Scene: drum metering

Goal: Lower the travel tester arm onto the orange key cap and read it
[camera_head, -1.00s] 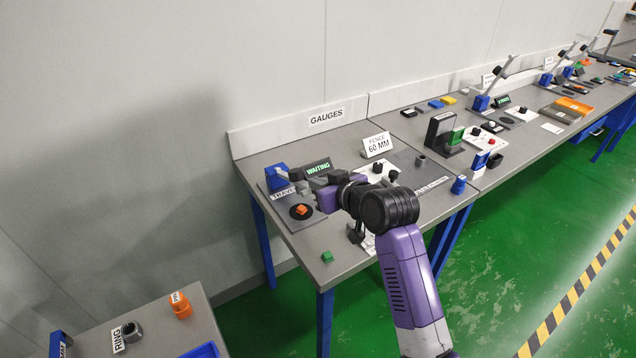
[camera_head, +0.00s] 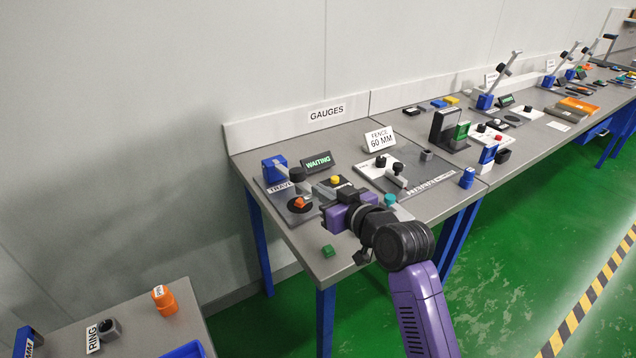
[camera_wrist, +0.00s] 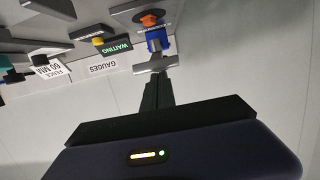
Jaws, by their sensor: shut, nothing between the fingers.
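The travel tester's blue post (camera_head: 273,168) stands at the left end of the gauges bench. Its grey arm (camera_head: 284,175) reaches low toward the right, unlike the raised arms farther back. The orange key cap (camera_head: 299,203) sits on a black disc below the arm; I cannot tell whether they touch. The tester display (camera_head: 318,162) reads WAITING. My gripper (camera_head: 318,191) is shut and empty, just right of the tester arm. In the wrist view, my dark fingers (camera_wrist: 157,92) point toward the blue post (camera_wrist: 157,40) and the orange key cap (camera_wrist: 149,20). A grey bar lies at their tips; contact is unclear.
A yellow button (camera_head: 335,180) stands beside the tester plate. The FENCE 60 MM sign (camera_head: 380,139) and fixture are to the right. A green cube (camera_head: 328,251) lies near the front edge. A lower bench with an orange part (camera_head: 164,300) is at front left.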

